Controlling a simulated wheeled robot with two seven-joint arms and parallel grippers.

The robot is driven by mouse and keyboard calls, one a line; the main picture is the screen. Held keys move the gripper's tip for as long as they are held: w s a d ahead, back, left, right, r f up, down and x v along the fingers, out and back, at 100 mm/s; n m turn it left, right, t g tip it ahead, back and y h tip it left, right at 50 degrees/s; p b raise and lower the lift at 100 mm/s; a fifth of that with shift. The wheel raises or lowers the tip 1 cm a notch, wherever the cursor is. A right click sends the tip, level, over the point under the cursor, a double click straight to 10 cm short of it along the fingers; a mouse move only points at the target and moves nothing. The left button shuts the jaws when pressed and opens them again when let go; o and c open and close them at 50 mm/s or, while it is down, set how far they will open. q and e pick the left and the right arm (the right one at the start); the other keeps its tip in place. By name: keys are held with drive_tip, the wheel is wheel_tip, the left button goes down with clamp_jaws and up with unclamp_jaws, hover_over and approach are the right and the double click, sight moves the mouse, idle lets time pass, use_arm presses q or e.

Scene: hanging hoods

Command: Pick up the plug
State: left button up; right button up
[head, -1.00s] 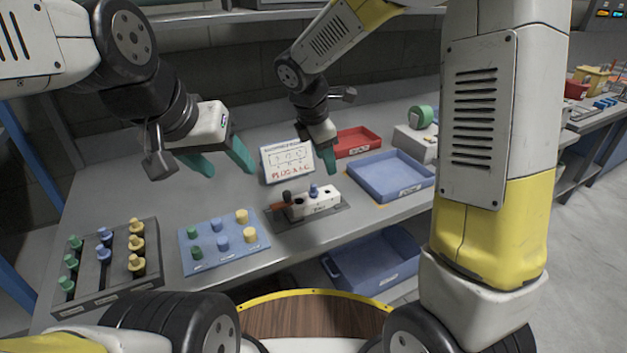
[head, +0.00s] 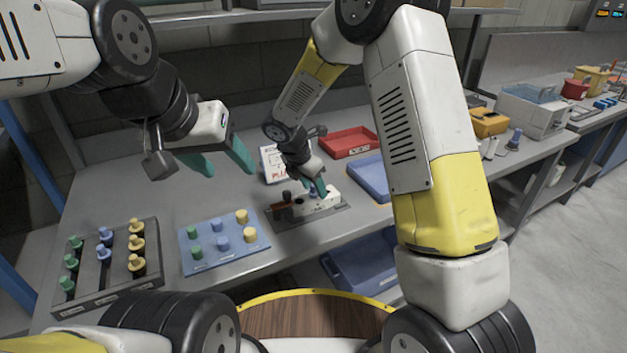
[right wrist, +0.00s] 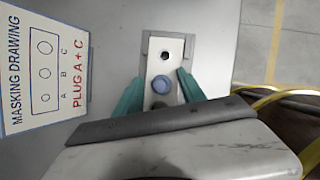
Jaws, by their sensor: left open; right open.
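A blue plug (right wrist: 161,85) sits in the middle hole of a white block (right wrist: 168,45) in the right wrist view. One end hole is open and dark; the other end is dark and partly shaded. In the head view, the white block (head: 327,199) is on a grey plate, and my right gripper hides most of the plug. My right gripper (right wrist: 160,92) is open, with its teal fingers on either side of the block and plug. It also shows over the block in the head view (head: 317,187). My left gripper (head: 222,162) is open and empty above the table's left part.
A blue board (head: 208,262) holds green, blue and yellow plugs. A dark rack (head: 105,290) with similar pieces is left of it. A drawing card (right wrist: 45,65) reads "PLUG A + C". A red tray (head: 348,142) and blue tray (head: 370,178) stand behind and right.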

clamp_jaws()
drive_tip(key=shift+r, duration=0.15)
